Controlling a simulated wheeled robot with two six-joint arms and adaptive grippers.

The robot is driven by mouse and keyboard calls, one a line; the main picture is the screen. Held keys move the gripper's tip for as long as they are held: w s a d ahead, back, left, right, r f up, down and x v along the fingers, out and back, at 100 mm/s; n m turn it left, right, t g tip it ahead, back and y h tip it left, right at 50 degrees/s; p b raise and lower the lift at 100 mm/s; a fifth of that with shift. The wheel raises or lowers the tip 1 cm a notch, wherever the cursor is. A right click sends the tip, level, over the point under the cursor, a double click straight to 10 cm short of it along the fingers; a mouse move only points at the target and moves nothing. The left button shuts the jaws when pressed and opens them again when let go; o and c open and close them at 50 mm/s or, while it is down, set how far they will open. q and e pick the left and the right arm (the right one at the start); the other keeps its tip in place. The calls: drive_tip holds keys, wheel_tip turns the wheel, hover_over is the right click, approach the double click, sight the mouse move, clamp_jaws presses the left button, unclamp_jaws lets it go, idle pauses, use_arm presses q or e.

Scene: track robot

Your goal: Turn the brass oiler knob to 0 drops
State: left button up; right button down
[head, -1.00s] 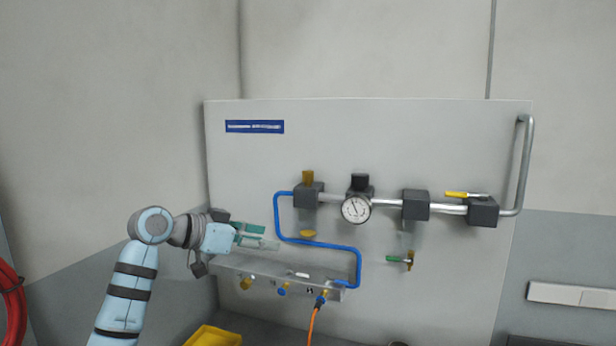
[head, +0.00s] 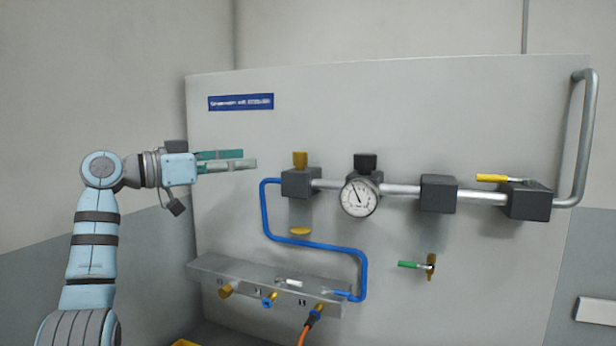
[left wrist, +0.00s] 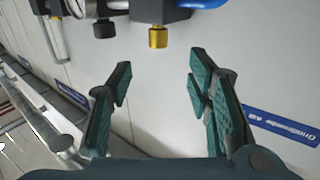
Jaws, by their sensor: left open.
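The brass oiler knob (head: 300,160) stands upright on top of a dark block (head: 300,184) at the left end of the pipe line. The knob also shows in the left wrist view (left wrist: 158,37), beyond and between the fingertips. My left gripper (head: 256,164) is open and empty, to the left of the knob and at about its height, with a gap between. Its green-padded fingers also show in the left wrist view (left wrist: 158,75). The setting on the knob cannot be read. My right gripper does not show.
A pressure gauge (head: 359,198), a black knob (head: 366,162) and a yellow-handled valve (head: 492,178) lie along the pipe to the right. A blue hose (head: 266,215) runs below to a manifold shelf (head: 240,273). The panel space above the knob is clear.

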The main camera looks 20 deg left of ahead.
sight(294, 158)
use_arm(q)
drive_tip(key=p+x, duration=0.5)
drive_tip(key=x, duration=0.9)
drive_tip(key=shift+d+r+p, duration=0.15)
drive_tip(key=shift+d+p, duration=0.05)
drive_tip(key=shift+p, duration=0.1)
clamp_jaws()
